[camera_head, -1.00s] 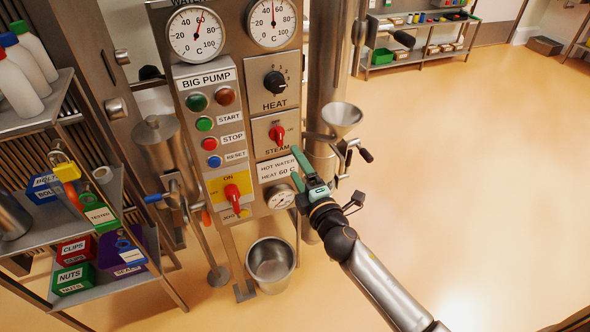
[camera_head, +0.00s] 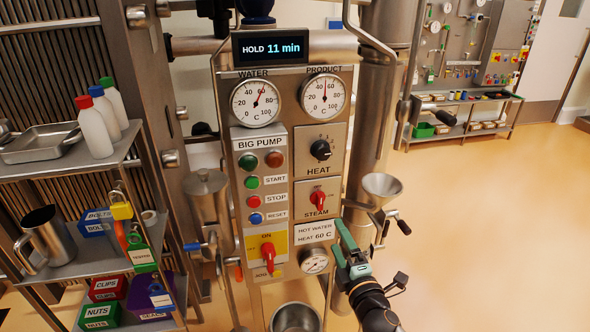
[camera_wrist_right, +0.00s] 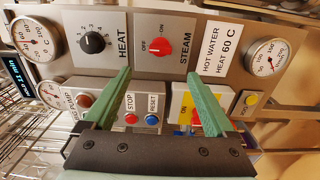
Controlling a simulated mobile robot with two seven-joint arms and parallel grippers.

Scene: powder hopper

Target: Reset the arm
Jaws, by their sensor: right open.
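My right gripper (camera_head: 343,238) is at the lower right edge of the steel control panel (camera_head: 285,135), beside the hot water label (camera_head: 315,231). In the right wrist view its two green fingers stand wide apart with nothing between them (camera_wrist_right: 158,76). The panel shows behind them, with the red steam knob (camera_wrist_right: 160,47), the black heat knob (camera_wrist_right: 92,42) and the blue reset button (camera_wrist_right: 152,118). I cannot see the fingers touching anything. My left gripper is not in view.
A bucket (camera_head: 295,318) stands below the panel. A shelf (camera_head: 75,158) with bottles, padlocks and bins is at left. Open floor (camera_head: 480,220) lies at right.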

